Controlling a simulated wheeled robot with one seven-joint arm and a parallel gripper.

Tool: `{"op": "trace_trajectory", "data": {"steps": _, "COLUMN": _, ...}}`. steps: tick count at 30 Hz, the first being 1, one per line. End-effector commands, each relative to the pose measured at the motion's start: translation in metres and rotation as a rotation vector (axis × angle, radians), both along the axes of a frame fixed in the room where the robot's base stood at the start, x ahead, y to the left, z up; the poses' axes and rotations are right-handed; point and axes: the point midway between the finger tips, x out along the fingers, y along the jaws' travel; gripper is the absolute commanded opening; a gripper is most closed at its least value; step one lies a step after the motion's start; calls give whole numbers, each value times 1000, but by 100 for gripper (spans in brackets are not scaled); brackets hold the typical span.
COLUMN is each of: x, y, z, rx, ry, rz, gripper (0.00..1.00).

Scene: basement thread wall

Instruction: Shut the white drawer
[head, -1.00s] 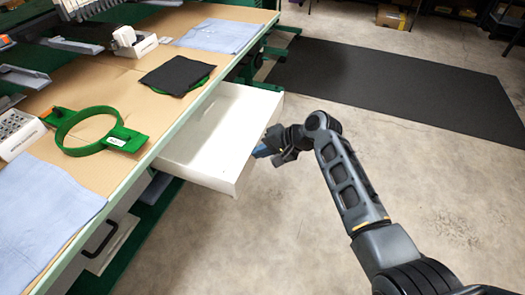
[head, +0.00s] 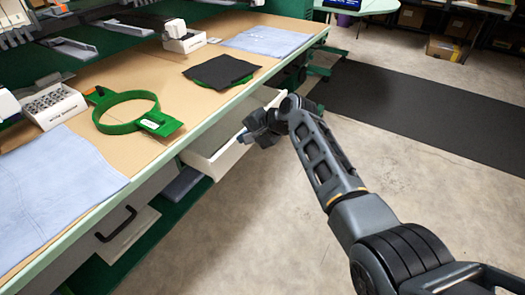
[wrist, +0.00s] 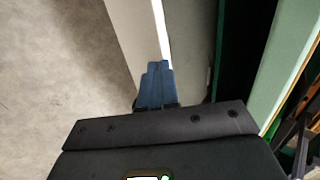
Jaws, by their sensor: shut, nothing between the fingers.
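The white drawer (head: 222,157) sticks out a short way from under the worktable in the head view. Part of its pale interior shows, and my arm covers part of its front. My gripper (head: 241,137) is at the outer side of the drawer front, with the fingers closed together and nothing between them. In the wrist view the blue fingertips (wrist: 155,84) lie against or just over the drawer front (wrist: 130,35), near its bright top edge. I cannot tell exact contact.
The worktable (head: 75,140) holds a green hoop (head: 103,127), a black cloth (head: 222,68) and blue cloths (head: 265,41). A closed drawer with a black handle (head: 116,224) is at lower left. A black mat (head: 410,110) lies on open floor.

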Motion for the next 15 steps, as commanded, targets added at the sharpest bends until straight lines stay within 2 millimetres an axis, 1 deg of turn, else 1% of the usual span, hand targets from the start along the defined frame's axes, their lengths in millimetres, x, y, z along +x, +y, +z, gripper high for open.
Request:
{"op": "trace_trajectory", "data": {"steps": 1, "x": 4, "y": 6, "z": -4, "rx": 0, "ry": -1, "rz": 1, "gripper": 0}}
{"op": "trace_trajectory", "data": {"steps": 6, "x": 13, "y": 18, "z": -2, "rx": 1, "ry": -1, "rz": 0, "gripper": 0}}
{"op": "trace_trajectory", "data": {"steps": 15, "x": 16, "y": 21, "z": 0, "rx": 0, "ry": 1, "rz": -1, "gripper": 0}}
